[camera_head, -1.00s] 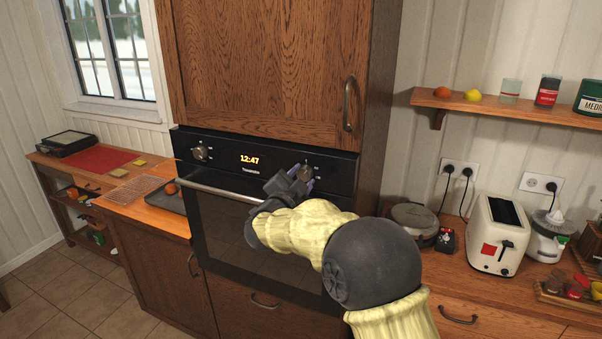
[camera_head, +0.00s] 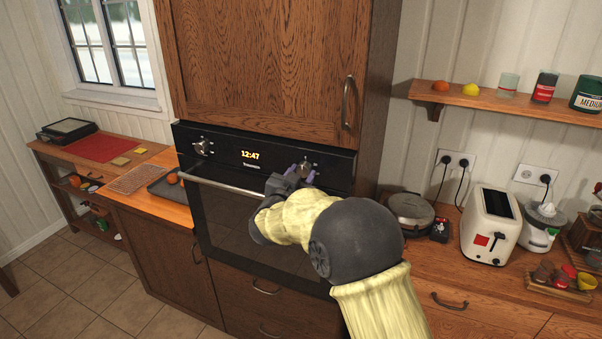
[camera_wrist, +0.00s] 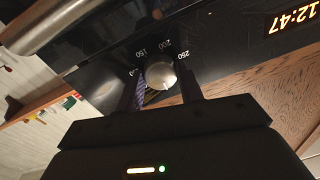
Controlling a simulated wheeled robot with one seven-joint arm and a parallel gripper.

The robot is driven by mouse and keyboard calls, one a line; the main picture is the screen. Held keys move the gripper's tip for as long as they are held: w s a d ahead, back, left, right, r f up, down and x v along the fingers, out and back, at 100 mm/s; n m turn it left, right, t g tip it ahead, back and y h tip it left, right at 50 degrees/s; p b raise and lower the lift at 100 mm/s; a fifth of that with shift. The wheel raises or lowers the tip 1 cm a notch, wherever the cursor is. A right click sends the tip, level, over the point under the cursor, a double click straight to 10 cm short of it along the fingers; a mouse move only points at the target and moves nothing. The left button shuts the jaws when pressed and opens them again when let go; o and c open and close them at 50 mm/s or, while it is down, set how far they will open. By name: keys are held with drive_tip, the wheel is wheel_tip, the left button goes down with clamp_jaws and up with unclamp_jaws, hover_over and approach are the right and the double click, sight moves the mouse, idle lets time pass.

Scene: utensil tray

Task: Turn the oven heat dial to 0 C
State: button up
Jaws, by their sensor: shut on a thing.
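The oven's right-hand dial (camera_head: 304,169) is a round metal knob on the black control panel. In the wrist view the dial (camera_wrist: 160,75) sits between the two fingers of my gripper (camera_wrist: 163,88). The printed numbers 150, 200 and 250 show around it; its pointer mark and the 0 mark cannot be made out. My gripper (camera_head: 304,173) reaches the panel from below right in the head view and is shut on this dial. The oven (camera_head: 225,222) door is closed.
A second dial (camera_head: 202,147) is at the panel's left, with a lit 12:47 display (camera_head: 250,155) between. The oven door handle (camera_head: 222,185) runs just below the panel. A wooden cabinet (camera_head: 262,65) is above. A toaster (camera_head: 491,227) stands on the right counter.

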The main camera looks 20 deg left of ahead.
drive_tip(key=shift+f, duration=0.15)
drive_tip(key=o, duration=1)
drive_tip(key=shift+s, duration=0.15)
drive_tip(key=s+b, duration=0.5)
drive_tip(key=s, duration=1.2)
drive_tip(key=shift+a+f+b, duration=0.15)
drive_tip(key=shift+b, duration=0.15)
